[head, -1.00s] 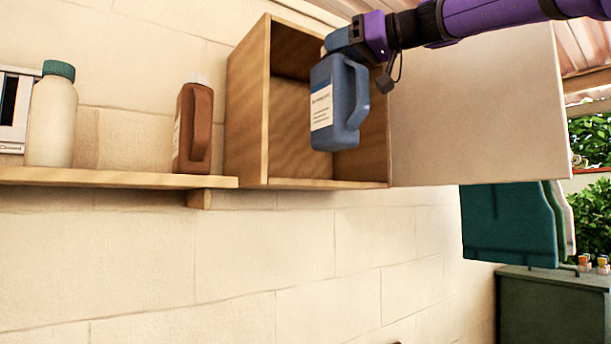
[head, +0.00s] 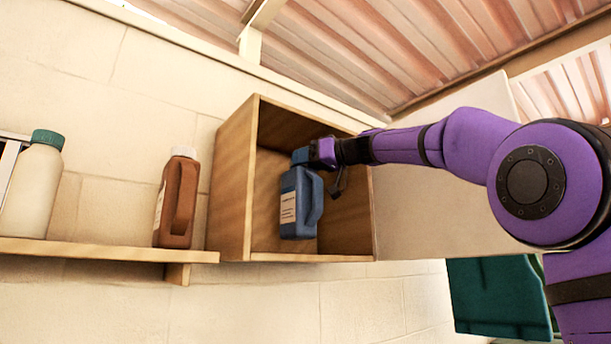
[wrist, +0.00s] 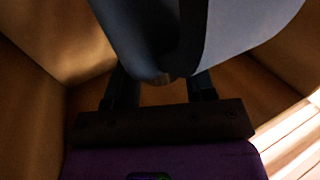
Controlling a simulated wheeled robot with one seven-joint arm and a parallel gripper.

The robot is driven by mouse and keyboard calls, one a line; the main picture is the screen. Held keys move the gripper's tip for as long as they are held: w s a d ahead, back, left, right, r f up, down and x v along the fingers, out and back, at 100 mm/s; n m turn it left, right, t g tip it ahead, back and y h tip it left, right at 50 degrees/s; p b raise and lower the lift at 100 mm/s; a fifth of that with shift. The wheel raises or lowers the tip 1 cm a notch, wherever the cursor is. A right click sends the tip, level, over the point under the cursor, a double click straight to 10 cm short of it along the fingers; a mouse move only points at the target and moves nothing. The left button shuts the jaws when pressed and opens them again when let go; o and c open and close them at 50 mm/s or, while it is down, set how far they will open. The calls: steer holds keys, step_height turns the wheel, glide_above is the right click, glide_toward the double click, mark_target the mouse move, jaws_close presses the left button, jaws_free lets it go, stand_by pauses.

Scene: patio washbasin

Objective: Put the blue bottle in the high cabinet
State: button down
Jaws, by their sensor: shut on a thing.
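The blue bottle (head: 297,205) has a pale label and a side handle. It hangs upright from my gripper (head: 308,156), which is shut on its top end. The high cabinet (head: 232,180) is an open wooden box on the wall. In the head view the bottle is within the cabinet's opening, its base a little above the cabinet floor; I cannot tell whether they touch. In the wrist view the bottle (wrist: 235,30) fills the top, with wooden cabinet walls (wrist: 35,75) around it. The fingertips are mostly hidden by the bottle.
The pale cabinet door (head: 425,215) stands open to the right, behind my arm. A shelf (head: 100,250) to the left holds a brown bottle (head: 172,215) and a white bottle with a green cap (head: 35,185). A teal cloth (head: 495,295) hangs below right.

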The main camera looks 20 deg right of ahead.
mark_target(316, 172)
steer(key=shift+w+f, duration=0.15)
steer(key=shift+f, duration=1.7)
steer(key=shift+c, duration=2.3)
jaws_free()
steer(key=shift+d, duration=0.1)
steer(key=v, duration=0.7)
steer(key=shift+s+d, duration=0.1)
steer(key=shift+s, duration=0.1)
